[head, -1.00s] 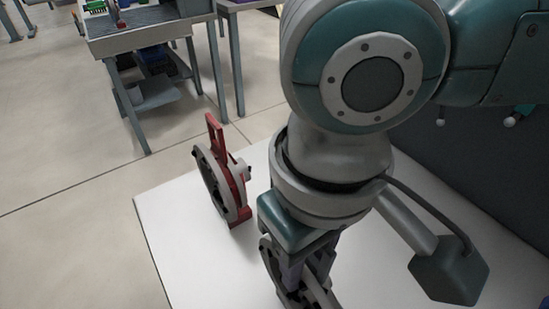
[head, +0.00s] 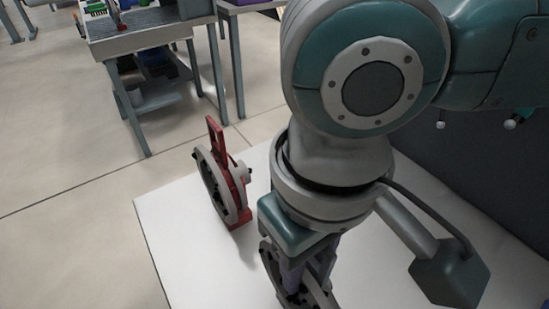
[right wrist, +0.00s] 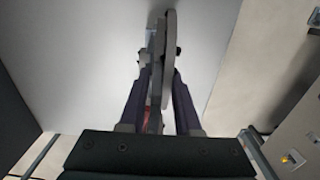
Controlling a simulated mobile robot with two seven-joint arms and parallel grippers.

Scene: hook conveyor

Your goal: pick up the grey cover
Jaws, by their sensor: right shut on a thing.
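My right gripper (head: 300,280) points down over the white surface (head: 180,250) and is shut on a grey round part, the grey cover (head: 321,298). The cover stands on edge. In the right wrist view the cover (right wrist: 169,55) shows nearly edge-on between the two dark fingers (right wrist: 161,82). In the head view, the gripper hides part of it and the bottom frame edge cuts it off. Whether it touches the surface is unclear. My left gripper is not in view.
A red stand (head: 239,190) with another grey ring part (head: 213,186) is upright left of my right gripper. A dark panel (head: 425,135) borders the right side. A table with bins (head: 145,38) stands at the back left. The surface left of the stand is clear.

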